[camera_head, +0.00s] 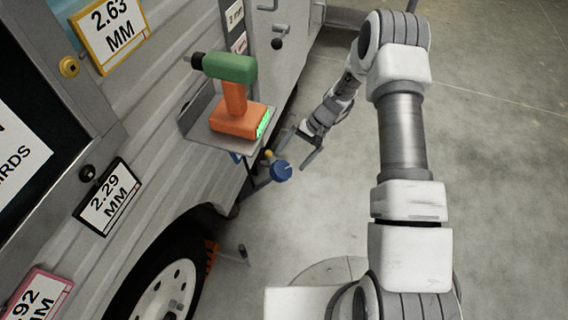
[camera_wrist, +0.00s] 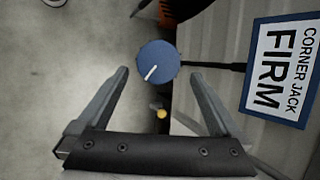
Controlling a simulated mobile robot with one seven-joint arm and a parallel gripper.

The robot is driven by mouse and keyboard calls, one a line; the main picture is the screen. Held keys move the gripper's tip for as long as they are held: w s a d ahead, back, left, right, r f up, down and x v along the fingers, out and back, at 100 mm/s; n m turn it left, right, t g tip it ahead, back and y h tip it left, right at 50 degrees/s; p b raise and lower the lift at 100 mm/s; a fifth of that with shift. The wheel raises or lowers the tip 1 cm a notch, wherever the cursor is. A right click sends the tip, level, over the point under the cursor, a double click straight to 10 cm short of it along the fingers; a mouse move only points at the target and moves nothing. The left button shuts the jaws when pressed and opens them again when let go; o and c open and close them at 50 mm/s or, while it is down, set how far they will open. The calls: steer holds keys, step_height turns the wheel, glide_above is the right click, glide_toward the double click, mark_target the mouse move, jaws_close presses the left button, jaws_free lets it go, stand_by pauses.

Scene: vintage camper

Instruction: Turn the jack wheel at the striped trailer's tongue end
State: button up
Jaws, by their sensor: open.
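A round blue wheel with a white line on its face (camera_head: 281,171) stands out from the grey ribbed trailer side (camera_head: 140,150), below a small shelf. It also shows in the wrist view (camera_wrist: 158,62), on a dark rod running right. The frames do not show whether this is the tongue end. My gripper (camera_head: 290,160) is open and empty, close to the wheel. In the wrist view the wheel appears between the two fingertips (camera_wrist: 158,74); I cannot tell whether they touch it. A small yellow knob (camera_wrist: 161,114) shows between the fingers, nearer the palm.
A green and orange drill (camera_head: 235,95) stands on the grey shelf (camera_head: 195,118) above the wheel. A "CORNER JACK FIRM" sign (camera_wrist: 283,68) is at right in the wrist view. A tyre (camera_head: 165,280) is at lower left. The concrete floor (camera_head: 500,150) at right is clear.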

steer(key=p+v, duration=0.2)
steer(key=v, duration=0.8)
steer(key=shift+d+r, duration=0.1)
steer(key=s+d+r+n+t+h, duration=0.1)
steer(key=s+r, duration=0.2)
steer(key=r, duration=0.5)
steer(key=s+r+n+t+h, duration=0.1)
steer(key=s+r, duration=0.2)
steer(key=r, duration=0.6)
steer(key=s+d+r+t+h, duration=0.1)
steer(key=s+r+h, duration=0.15)
steer(key=r, duration=0.55)
steer(key=s+d+r+n+t+h, duration=0.15)
steer(key=s+r, duration=0.35)
steer(key=s, duration=0.5)
steer(key=s+d+r+t, duration=0.1)
steer(key=s+r+t, duration=0.25)
steer(key=s, duration=0.55)
step_height(320, 180, up, 20)
steer(key=p, duration=1.8)
steer(key=shift+s+f+p, duration=0.15)
steer(key=shift+f+p, duration=0.05)
steer(key=shift+p, duration=0.15)
